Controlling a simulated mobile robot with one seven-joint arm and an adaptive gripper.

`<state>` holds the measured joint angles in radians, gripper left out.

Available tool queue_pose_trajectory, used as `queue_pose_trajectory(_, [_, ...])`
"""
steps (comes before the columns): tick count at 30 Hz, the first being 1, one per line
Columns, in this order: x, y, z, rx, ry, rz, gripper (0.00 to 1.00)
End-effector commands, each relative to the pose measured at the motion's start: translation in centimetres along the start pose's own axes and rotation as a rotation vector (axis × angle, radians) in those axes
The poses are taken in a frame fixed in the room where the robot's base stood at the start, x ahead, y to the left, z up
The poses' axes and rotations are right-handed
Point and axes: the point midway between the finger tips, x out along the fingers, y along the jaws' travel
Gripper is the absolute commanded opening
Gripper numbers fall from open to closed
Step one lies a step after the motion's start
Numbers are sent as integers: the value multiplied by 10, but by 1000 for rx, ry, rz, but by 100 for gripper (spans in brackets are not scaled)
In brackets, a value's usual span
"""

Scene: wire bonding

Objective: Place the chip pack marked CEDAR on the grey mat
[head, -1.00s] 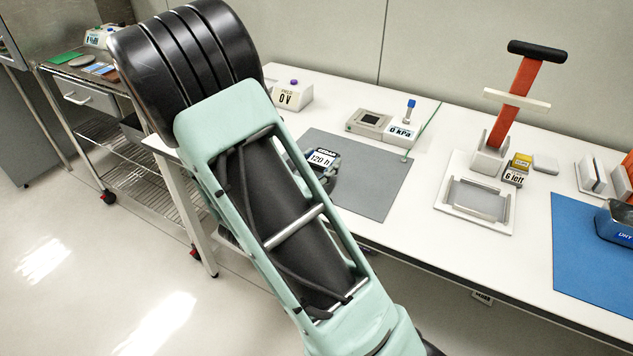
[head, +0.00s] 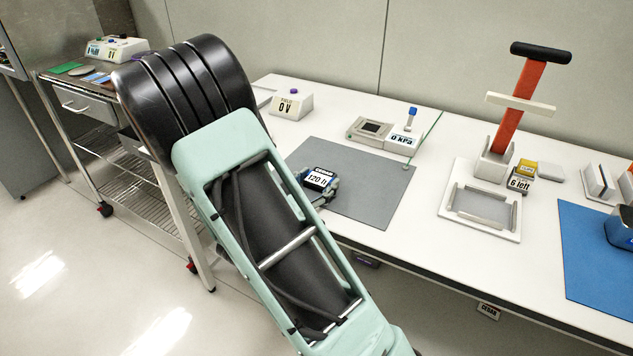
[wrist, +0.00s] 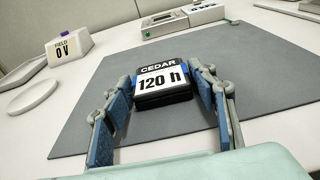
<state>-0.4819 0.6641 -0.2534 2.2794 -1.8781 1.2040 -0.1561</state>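The chip pack marked CEDAR (head: 320,178) has a white "120 h" label and lies on the left part of the grey mat (head: 375,190). In the wrist view the pack (wrist: 163,84) looks flat on the mat (wrist: 255,85), label facing me. My gripper (wrist: 164,95) has one blue-padded finger on each side of the pack, with narrow gaps between pads and pack. It looks open around the pack. In the head view my arm covers part of the mat's left side and most of the gripper.
A "0 V" box (head: 292,105) stands behind left, and a "0 kPa" device (head: 403,138) behind the mat. A white tray fixture (head: 482,212) with a red lever (head: 525,105) stands to the right, then a blue mat (head: 595,245). A cart (head: 75,100) stands at far left.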

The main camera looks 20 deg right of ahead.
Motion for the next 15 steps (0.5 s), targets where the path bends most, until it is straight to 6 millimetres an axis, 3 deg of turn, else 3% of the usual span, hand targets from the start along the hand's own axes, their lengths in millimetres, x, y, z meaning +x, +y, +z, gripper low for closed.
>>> queue_pose_trajectory(12, [-1,0,4,0,0,0,63])
queue_pose_trajectory(15, [-12,1,4,-1,2,3,63])
